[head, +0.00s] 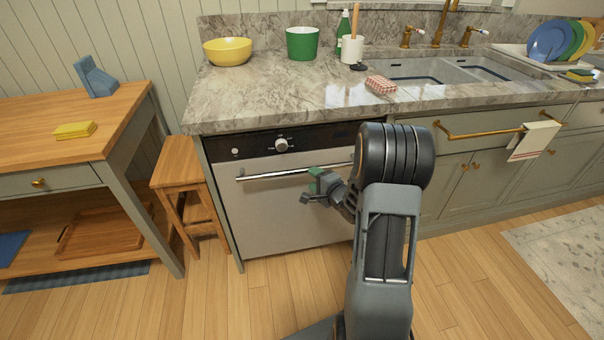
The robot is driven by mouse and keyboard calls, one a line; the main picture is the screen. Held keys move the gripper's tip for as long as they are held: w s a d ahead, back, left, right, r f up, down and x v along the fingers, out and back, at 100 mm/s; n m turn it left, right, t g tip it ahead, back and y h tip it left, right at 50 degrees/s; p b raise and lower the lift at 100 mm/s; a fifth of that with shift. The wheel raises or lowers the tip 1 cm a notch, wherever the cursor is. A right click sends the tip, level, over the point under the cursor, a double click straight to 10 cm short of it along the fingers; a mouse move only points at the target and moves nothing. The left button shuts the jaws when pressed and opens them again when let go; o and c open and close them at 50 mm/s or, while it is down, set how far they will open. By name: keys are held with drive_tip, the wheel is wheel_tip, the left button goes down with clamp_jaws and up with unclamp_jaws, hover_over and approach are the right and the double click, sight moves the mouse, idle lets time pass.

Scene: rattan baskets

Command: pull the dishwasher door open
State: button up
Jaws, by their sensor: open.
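The dishwasher (280,211) stands under the marble counter, with a pale steel front, a black control strip and a round knob. Its door looks shut. A silver bar handle (270,175) runs across the top of the door. My gripper (308,191) is in front of the door, close to the right part of the handle. It is open. I cannot tell whether its fingers touch the bar or stand just off it. My arm hides the right end of the handle and the door's right edge.
A wooden stool (180,165) stands just left of the dishwasher, beside a wooden table (110,115). The counter (260,95) overhangs the door. A towel hangs on a brass rail (480,135) at right. The wood floor (240,300) before the door is clear except for my arm and base.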

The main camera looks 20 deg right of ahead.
sight(302, 170)
drive_tip(key=b+x, duration=0.1)
drive_tip(key=x, duration=0.6)
drive_tip(key=shift+w+f, duration=0.1)
drive_tip(key=shift+w, duration=0.1)
clamp_jaws()
idle(0.4)
